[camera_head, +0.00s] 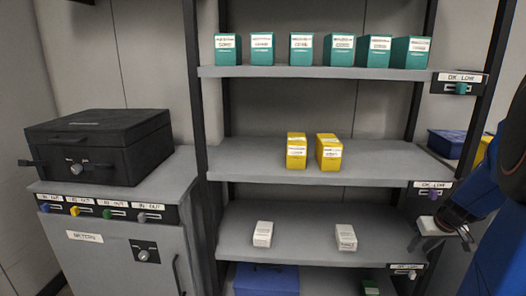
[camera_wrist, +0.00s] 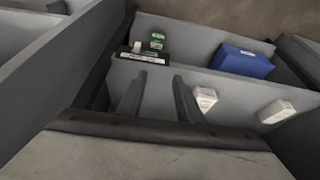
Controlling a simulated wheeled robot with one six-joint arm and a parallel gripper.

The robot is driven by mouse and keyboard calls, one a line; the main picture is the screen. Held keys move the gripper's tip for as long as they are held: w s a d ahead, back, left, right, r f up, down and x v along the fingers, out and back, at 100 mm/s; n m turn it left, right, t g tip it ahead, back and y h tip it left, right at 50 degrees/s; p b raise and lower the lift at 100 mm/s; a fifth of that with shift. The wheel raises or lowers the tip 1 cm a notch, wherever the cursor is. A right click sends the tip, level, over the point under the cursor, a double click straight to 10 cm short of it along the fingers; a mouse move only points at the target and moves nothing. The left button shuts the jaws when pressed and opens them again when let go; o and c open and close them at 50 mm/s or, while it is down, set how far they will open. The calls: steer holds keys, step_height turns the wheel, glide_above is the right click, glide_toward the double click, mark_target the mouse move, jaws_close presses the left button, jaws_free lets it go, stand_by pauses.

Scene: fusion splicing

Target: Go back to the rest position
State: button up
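My gripper (camera_head: 458,238) is at the right edge of the head view, beside the right end of the shelf rack, with my blue arm behind it. In the wrist view its two dark fingers (camera_wrist: 160,76) stand apart with nothing visible between them. A small white piece (camera_head: 431,226) shows close to the gripper in the head view; I cannot tell what it is. No rest position is marked in either view.
The rack holds teal boxes (camera_head: 301,49) on top, two yellow boxes (camera_head: 297,151) below, then two white boxes (camera_head: 263,234), and a blue bin (camera_head: 266,279) at the bottom. A black case (camera_head: 100,146) sits on a grey cabinet (camera_head: 110,250) at left.

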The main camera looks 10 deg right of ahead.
steer(key=s+a+r+n, duration=0.1)
steer(key=s+a+r, duration=0.15)
steer(key=a, duration=0.75)
steer(key=s+a+r+n, duration=0.1)
steer(key=a+r, duration=0.3)
steer(key=a, duration=0.6)
steer(key=s+a+r, duration=0.2)
steer(key=s+a, duration=0.8)
steer(key=s, duration=0.3)
steer(key=shift+a+r+y, duration=0.15)
steer(key=shift+a+y, duration=0.15)
steer(key=shift+a, duration=0.1)
